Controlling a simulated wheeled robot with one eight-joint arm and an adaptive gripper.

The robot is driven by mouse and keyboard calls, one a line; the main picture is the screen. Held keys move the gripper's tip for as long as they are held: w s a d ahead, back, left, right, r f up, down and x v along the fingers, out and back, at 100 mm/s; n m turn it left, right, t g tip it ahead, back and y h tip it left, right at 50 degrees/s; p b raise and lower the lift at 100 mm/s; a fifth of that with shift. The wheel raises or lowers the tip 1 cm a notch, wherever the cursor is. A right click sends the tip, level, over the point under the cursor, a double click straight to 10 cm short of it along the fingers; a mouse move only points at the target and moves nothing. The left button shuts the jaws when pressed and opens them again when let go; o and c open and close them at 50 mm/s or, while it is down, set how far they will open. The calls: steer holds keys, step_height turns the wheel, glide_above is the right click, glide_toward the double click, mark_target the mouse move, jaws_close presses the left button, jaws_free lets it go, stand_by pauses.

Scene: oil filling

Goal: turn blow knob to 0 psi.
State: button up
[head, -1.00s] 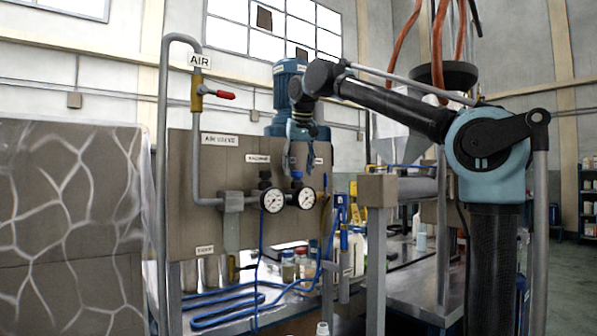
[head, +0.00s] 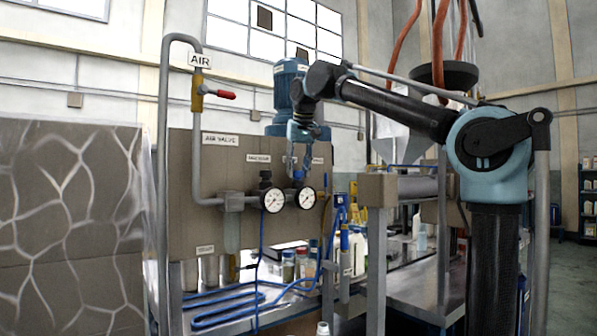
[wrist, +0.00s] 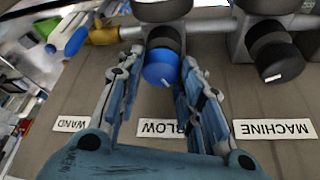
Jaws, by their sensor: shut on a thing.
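The blow knob (wrist: 162,68) is a blue round cap with a black base, above the upside-down BLOW label (wrist: 160,127) in the wrist view. My gripper (wrist: 160,62) has one finger on each side of this knob and is shut on it. In the head view my gripper (head: 299,168) points down at the knob above the right gauge (head: 306,198). There the fingers largely hide the knob. The gauge needle and the knob's exact angle are too small to read.
A black machine knob (wrist: 274,58) sits beside it on the same pipe, above the MACHINE label (wrist: 277,129). The left gauge (head: 273,200) is close by. A red-handled air valve (head: 219,94) is on the upright pipe. Blue hoses (head: 235,310) lie on the bench below.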

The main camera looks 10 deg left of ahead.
steer(key=n, duration=0.1)
steer(key=n+y, duration=0.1)
steer(key=n, duration=0.1)
steer(key=n+g, duration=0.1)
steer(key=shift+w+d+n, duration=0.15)
steer(key=shift+d+n, duration=0.1)
steer(key=shift+n, duration=0.05)
steer(key=n+g, duration=0.1)
steer(key=n, duration=0.1)
steer(key=n+y, duration=0.1)
steer(key=n, duration=0.2)
steer(key=shift+w+n+g, duration=0.15)
steer(key=shift+n+g, duration=0.15)
steer(key=shift+g, duration=0.1)
steer(key=n+g, duration=0.1)
steer(key=n, duration=0.1)
steer(key=n+g, duration=0.1)
steer(key=n, duration=0.2)
steer(key=shift+w, duration=0.2)
steer(key=n+g, duration=0.1)
steer(key=n, duration=0.4)
steer(key=shift+a+g+h, duration=0.1)
steer(key=shift+g+h, duration=0.2)
steer(key=shift+g, duration=0.1)
steer(key=shift+n, duration=0.4)
steer(key=o, duration=1.1)
steer(key=shift+w, duration=0.1)
steer(key=shift+c, duration=0.2)
steer(key=shift+r, duration=0.1)
